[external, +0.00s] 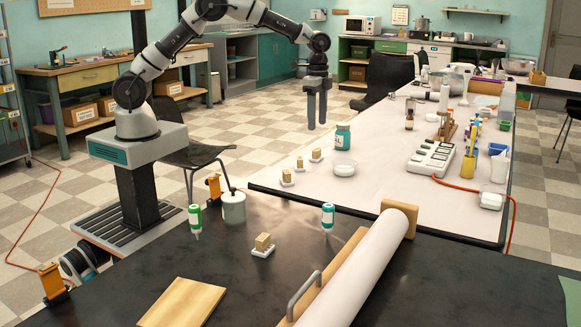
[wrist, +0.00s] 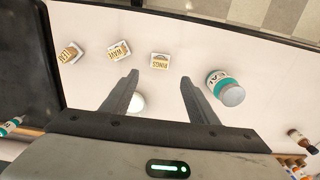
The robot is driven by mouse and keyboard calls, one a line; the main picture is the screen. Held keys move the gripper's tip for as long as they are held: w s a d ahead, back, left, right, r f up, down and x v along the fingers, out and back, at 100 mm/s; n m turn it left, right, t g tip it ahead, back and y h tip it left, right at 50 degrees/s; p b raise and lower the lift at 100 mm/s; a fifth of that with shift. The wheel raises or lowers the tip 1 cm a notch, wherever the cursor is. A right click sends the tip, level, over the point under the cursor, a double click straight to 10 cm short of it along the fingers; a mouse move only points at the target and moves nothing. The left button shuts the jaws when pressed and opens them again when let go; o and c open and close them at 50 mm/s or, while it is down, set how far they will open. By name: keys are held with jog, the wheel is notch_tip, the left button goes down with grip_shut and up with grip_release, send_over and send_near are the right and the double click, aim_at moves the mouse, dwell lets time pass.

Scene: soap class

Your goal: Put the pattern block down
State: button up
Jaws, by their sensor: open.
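Several tan blocks on small white bases could be the pattern block. Three stand in a row on the white table: a near one (external: 287,177), a middle one (external: 301,162) and a far one (external: 316,155). The wrist view shows their labels: a left block (wrist: 69,53) whose word is hard to read, a middle block (wrist: 118,51) that seems to read WAVE, and a right block (wrist: 160,61) reading RINGS. Another tan block (external: 263,243) stands on the dark front table. My gripper (external: 316,125) is open and empty, raised above the white table; its fingers also show in the wrist view (wrist: 160,79).
A teal-labelled jar (external: 342,137) and a white bowl (external: 344,169) stand by the blocks. A power strip (external: 431,158) and bottles lie farther right. The dark table (external: 215,262) holds two small bottles, a grey canister (external: 233,208), a board (external: 183,302) and a paper roll (external: 358,270).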

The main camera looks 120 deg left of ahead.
jog(key=shift+r, duration=0.45)
jog(key=s+d+r+t+y, duration=0.1)
jog(key=s+d+r, duration=0.1)
jog(key=d+r, duration=0.7)
jog(key=s+d+r+t, duration=0.1)
jog(key=s+d+r, duration=0.1)
jog(key=d+r, duration=0.75)
jog(key=s+d+f+t, duration=0.1)
jog(key=s+d, duration=0.8)
jog(key=s+d+f+t+h, duration=0.1)
jog(key=s+d+t, duration=0.1)
jog(key=s+d, duration=0.7)
jog(key=shift+d+f+t, duration=0.25)
jog(key=shift+f+t, duration=0.05)
jog(key=shift+f, duration=0.05)
